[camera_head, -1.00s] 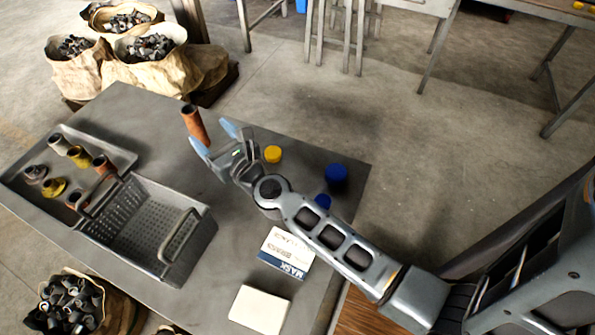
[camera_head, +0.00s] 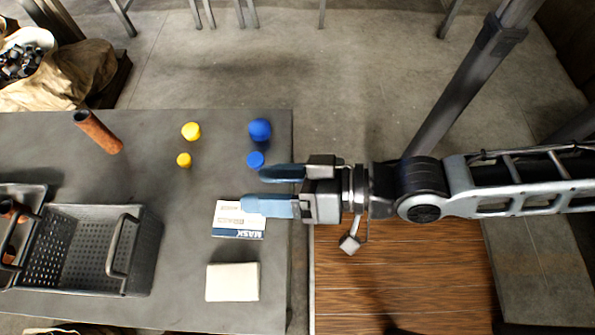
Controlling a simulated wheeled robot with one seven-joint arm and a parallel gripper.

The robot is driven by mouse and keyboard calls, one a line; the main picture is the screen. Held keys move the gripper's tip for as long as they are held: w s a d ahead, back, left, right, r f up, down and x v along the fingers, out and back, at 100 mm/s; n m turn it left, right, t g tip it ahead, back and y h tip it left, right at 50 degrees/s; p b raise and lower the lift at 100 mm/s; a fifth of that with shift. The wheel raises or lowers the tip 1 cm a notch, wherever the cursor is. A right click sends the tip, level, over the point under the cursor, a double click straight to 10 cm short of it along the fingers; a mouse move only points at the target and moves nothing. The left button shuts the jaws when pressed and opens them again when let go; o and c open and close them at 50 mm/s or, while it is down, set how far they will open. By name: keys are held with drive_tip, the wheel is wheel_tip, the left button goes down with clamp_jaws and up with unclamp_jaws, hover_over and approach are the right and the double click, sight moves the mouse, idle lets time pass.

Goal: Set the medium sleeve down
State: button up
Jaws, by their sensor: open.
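A rust-orange tube, which looks like the medium sleeve (camera_head: 98,132), is on the grey table (camera_head: 180,290) near its far left part. It appears upright, leaning in the picture from the viewing angle, and nothing touches it. My gripper (camera_head: 254,188) is open and empty, well to the right of the sleeve. Its fingers point left, over the table's right edge, above and beside the mask box (camera_head: 240,220).
A perforated metal basket (camera_head: 145,235) with handles stands at the left. Two yellow caps (camera_head: 191,131) and two blue round pieces (camera_head: 260,129) lie at the back. A white block (camera_head: 232,282) lies at the front.

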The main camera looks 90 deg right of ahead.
drive_tip(key=s+r+n, duration=0.1)
drive_tip(key=n, duration=0.1)
drive_tip(key=s+r+n+y, duration=0.1)
drive_tip(key=n, duration=0.2)
drive_tip(key=s+r+n, duration=0.2)
drive_tip(key=shift+s+a+n+g+y, duration=0.1)
drive_tip(key=shift+a+n+g+y, duration=0.2)
drive_tip(key=shift+g, duration=0.1)
